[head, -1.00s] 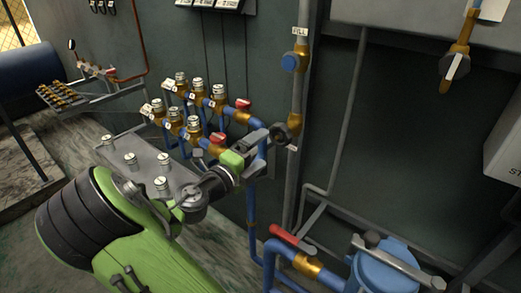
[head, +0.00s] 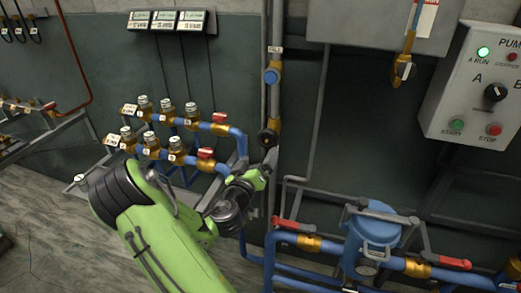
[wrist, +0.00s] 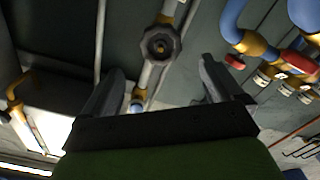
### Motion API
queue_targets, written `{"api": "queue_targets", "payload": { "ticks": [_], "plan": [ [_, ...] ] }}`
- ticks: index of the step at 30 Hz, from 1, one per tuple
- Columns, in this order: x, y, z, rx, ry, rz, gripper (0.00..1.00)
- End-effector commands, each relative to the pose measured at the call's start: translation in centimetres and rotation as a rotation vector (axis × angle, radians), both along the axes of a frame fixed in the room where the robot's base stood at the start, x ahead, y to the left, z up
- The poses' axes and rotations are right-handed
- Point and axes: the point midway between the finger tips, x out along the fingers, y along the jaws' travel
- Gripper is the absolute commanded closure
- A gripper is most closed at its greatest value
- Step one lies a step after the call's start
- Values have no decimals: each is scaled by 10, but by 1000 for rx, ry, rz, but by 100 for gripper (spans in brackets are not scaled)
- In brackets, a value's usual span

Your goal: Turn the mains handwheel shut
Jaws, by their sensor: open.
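A dark handwheel (head: 267,138) sits on the brass valve of the grey vertical pipe in the head view. In the wrist view the black lobed handwheel (wrist: 160,46) shows face-on, above centre, with a brass body behind it. My gripper (head: 268,165) is just below and close to the wheel in the head view. In the wrist view my gripper (wrist: 163,82) is open and empty. Its two fingers are wide apart, and the wheel lies beyond their tips, apart from them. No label reading "mains" is legible.
Manifold valves with red levers (head: 206,153) stand at left. A blue strainer (head: 373,228) and a red lever (head: 287,224) are low at right. A pump panel (head: 478,88) hangs on the right wall.

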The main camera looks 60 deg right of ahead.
Motion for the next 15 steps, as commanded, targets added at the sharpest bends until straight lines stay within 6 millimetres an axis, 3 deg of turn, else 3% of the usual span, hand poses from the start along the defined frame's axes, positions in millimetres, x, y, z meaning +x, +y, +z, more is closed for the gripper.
{"api": "queue_targets", "payload": {
  "ticks": [15],
  "plan": [
    [9, -59, 6, 1, -3, -1, 6]
  ]
}}
